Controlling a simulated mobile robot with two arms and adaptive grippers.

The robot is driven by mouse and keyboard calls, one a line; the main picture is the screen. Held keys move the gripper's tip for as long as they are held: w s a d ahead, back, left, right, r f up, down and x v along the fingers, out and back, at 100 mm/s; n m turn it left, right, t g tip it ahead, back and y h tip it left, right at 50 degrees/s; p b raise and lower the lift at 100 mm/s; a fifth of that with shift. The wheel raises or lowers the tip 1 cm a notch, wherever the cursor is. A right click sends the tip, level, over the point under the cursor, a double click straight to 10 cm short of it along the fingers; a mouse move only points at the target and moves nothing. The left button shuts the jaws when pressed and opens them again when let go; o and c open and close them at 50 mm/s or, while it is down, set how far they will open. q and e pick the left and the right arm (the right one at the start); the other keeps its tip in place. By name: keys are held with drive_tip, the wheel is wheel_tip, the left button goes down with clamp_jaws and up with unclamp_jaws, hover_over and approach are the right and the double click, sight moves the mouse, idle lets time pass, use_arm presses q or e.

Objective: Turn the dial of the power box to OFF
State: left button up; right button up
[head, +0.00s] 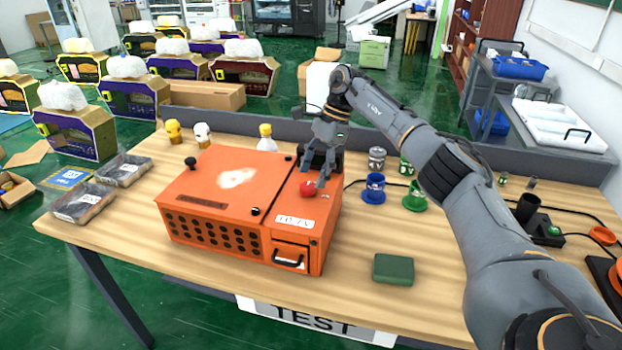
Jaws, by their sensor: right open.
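The orange power box (240,205) sits on the wooden table, with vent holes on its front and a small drawer or panel with a black handle at its lower right. A red round dial (307,189) is on the box's top right part. My right gripper (322,184) points down over the box from the right arm. Its fingertips are right by the red dial, on its far right side. The gripper is open. Whether the fingers touch the dial cannot be told. My left gripper does not show.
Two dark packs (83,202) lie at the left. Small figures and a bottle (266,140) stand behind.

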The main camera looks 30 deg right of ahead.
drive_tip(key=v, duration=0.9)
drive_tip(key=shift+r, duration=0.2)
